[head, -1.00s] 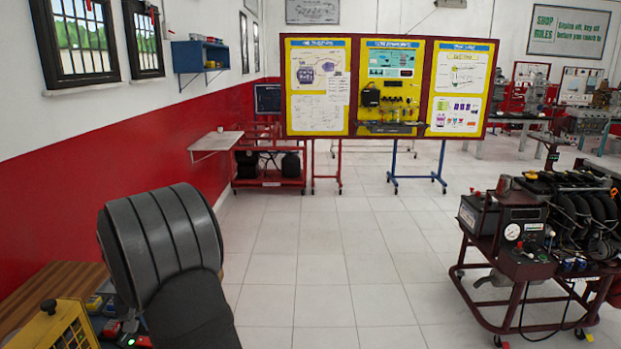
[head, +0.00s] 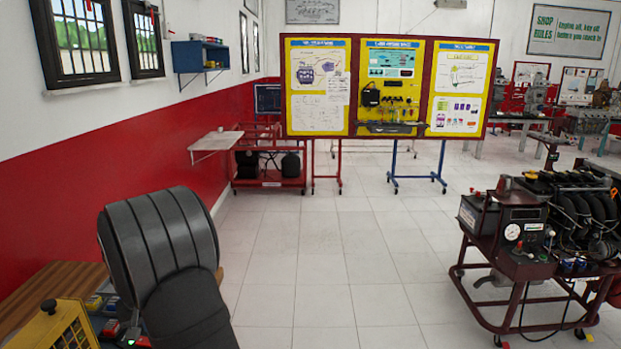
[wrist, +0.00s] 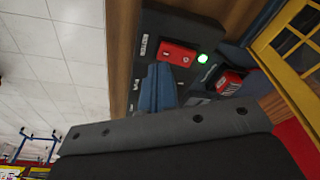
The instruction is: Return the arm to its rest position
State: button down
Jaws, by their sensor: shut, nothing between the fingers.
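My gripper (wrist: 163,70) shows in the wrist view as a narrow blue-grey wedge ahead of the dark wrist body. It is shut and holds nothing. It points over a dark panel with a red box (wrist: 178,53) and a small green light (wrist: 203,58). I cannot tell how far apart the gripper and the panel are. In the head view my thick dark arm link fills the lower left, and the gripper is hidden there.
A wooden bench top (head: 45,290) and a yellow slatted box (head: 62,328) are at the lower left. An engine trainer on a red wheeled frame (head: 518,250) stands at the right. Display boards (head: 318,85) stand at the back. The tiled floor between is clear.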

notch_tip(320, 180, up, 5)
notch_tip(320, 180, down, 8)
jog(key=shift+r, duration=0.2)
notch_tip(320, 180, up, 17)
jog(key=d+m+g+y, duration=0.2)
jog(key=d+m, duration=0.1)
jog(key=m, duration=0.3)
jog(key=x, duration=1)
jog(key=shift+a, duration=0.25)
jog(key=shift+r, duration=0.2)
jog(key=v, duration=0.8)
jog(key=shift+a+f+n+t+h, duration=0.35)
jog(key=shift+f+n, duration=0.65)
jog(key=shift+f, duration=0.55)
jog(key=shift+a+f+n+t+h, duration=0.3)
jog(key=shift+f+n, duration=0.7)
jog(key=shift+f, duration=0.5)
jog(key=shift+a+f+n+t+h, duration=0.3)
jog(key=shift+f+n, duration=0.7)
jog(key=shift+f, duration=0.55)
